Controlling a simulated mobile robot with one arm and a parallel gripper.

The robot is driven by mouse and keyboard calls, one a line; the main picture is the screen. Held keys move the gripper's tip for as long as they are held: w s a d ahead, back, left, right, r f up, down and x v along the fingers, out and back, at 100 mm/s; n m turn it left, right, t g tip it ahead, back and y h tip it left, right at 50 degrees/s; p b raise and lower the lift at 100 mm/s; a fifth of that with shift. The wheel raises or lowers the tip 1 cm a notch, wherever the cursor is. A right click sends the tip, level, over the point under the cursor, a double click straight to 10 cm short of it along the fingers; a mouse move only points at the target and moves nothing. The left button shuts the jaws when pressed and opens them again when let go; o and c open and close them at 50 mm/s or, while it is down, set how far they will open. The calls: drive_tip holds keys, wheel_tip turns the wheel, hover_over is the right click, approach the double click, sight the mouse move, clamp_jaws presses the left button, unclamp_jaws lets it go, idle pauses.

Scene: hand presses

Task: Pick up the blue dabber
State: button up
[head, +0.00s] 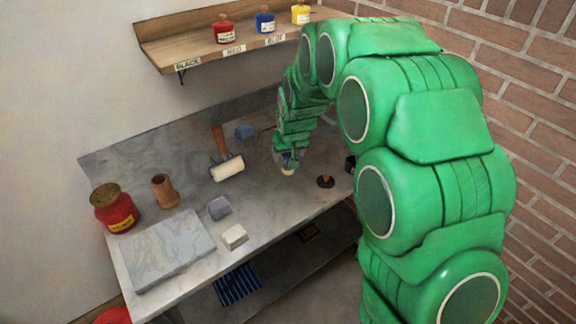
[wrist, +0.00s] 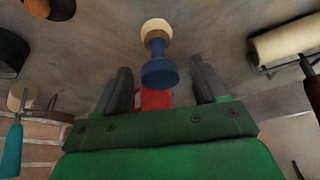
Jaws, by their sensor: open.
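The blue dabber (wrist: 158,73) has a blue knob, a tan neck and a round cream pad. In the wrist view its knob is near the gap between the fingertips of my gripper (wrist: 162,82), and its pad lies beyond them. The fingers are apart with a finger on each side; neither seems to touch it. In the head view my gripper (head: 287,157) is low over the worktop, with the dabber's cream pad (head: 287,171) just below it; the rest of the dabber is mostly hidden there. A red patch behind the knob in the wrist view is unclear.
A black dabber (head: 325,181) stands right of my gripper. A roller (head: 227,168) and a blue lump (head: 244,131) lie left. A stone slab (head: 168,250), grey block (head: 219,207) and red tin (head: 115,210) are farther left. A shelf (head: 190,52) with jars hangs above.

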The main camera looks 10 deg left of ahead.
drive_tip(key=shift+x, duration=1.2)
drive_tip(key=shift+c, duration=0.3)
drive_tip(key=c, duration=1)
drive_tip(key=shift+r, duration=0.15)
drive_tip(key=shift+c, duration=0.2)
